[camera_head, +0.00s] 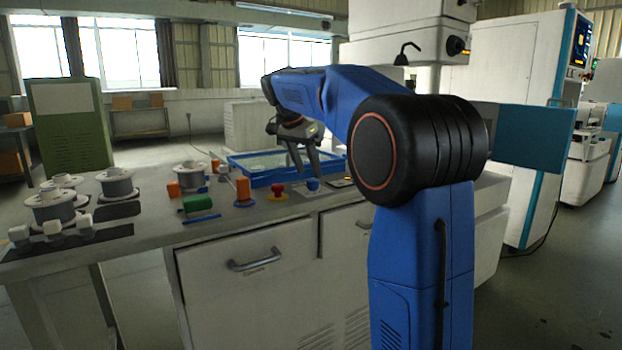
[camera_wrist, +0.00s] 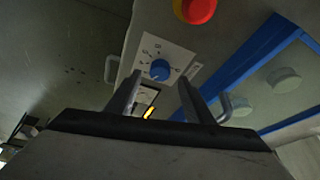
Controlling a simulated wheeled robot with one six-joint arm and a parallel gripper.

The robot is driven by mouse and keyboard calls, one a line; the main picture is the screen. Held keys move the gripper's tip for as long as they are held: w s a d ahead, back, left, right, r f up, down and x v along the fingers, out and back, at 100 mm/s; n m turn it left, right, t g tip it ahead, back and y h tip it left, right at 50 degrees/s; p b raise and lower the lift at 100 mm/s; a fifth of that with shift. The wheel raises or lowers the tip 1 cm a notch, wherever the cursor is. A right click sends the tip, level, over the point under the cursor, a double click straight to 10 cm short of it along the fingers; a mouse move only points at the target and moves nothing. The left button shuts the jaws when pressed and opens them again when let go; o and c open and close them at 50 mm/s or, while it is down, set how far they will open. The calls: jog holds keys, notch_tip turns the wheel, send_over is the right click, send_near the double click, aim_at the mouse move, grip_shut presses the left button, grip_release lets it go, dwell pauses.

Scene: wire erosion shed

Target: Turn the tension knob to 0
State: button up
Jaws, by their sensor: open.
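The tension knob is a small blue knob (camera_wrist: 160,70) on a white square dial plate (camera_wrist: 146,52) with small marks around it. In the wrist view it sits just beyond my fingertips, roughly between them. The marks are too small to read, so I cannot tell the setting. The knob also shows in the head view (camera_head: 313,184) on the bench top, below my gripper (camera_head: 303,172). My gripper is open, with its two fingers (camera_wrist: 158,84) apart and nothing between them. I cannot tell whether a finger touches the knob.
A red mushroom button (camera_head: 278,190) on a yellow base stands left of the knob. A blue-rimmed tray (camera_head: 236,163) lies behind. An orange cylinder (camera_head: 243,189), a green block (camera_head: 197,203) and white spools (camera_head: 117,184) stand further left on the bench (camera_head: 150,236).

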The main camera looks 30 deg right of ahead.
aim_at(312, 180)
jog(key=shift+x, duration=2.05)
jog(key=c, duration=1)
